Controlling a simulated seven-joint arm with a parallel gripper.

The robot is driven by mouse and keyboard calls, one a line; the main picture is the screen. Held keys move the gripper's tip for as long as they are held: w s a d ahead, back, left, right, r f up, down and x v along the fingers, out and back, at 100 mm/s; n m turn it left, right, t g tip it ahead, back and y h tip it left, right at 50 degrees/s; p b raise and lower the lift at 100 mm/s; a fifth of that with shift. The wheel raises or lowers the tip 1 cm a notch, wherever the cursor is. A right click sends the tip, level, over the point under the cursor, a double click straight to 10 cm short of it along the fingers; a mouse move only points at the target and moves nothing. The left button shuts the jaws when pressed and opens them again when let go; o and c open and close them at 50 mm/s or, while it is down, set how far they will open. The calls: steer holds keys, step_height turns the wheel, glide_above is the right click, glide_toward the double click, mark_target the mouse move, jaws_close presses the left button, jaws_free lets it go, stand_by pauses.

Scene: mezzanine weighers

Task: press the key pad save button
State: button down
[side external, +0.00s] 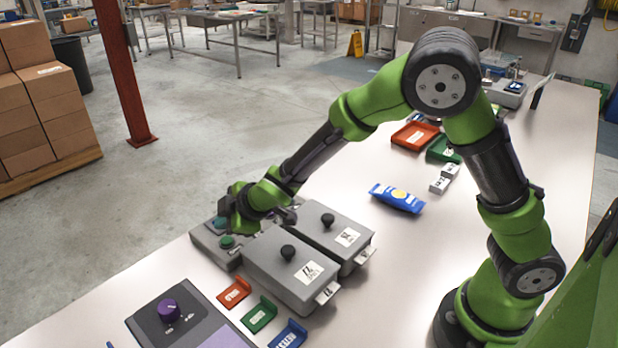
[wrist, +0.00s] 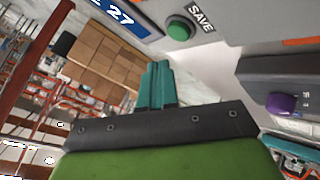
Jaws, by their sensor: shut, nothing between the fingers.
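The key pad (side external: 228,262) is a grey box on the table at the left, partly hidden by my arm and the box beside it. A green round button (side external: 227,241) sits on its face. In the wrist view the green button (wrist: 180,28) has the word SAVE printed beside it, and a blue panel reading 27 (wrist: 125,17) lies to its left. My gripper (wrist: 158,66) has its teal fingers shut together and empty. The fingertips appear below and left of the button in that view, with a gap between. In the side view my gripper (side external: 221,223) is over the key pad, near the button.
Two grey boxes with black knobs (side external: 288,252) (side external: 328,220) stand close to the right of the key pad. In front are red (side external: 234,293), green (side external: 259,315) and blue (side external: 288,335) trays and a purple-knob unit (side external: 168,309). A blue packet (side external: 397,198) lies farther right.

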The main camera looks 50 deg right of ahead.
mark_target(229, 242)
steer(key=shift+f, duration=0.9)
stand_by(1.4)
steer(key=shift+f, duration=0.4)
steer(key=shift+f, duration=0.45)
stand_by(0.7)
steer(key=shift+r, duration=0.85)
steer(key=shift+r, duration=0.1)
steer(key=shift+r, duration=2.45)
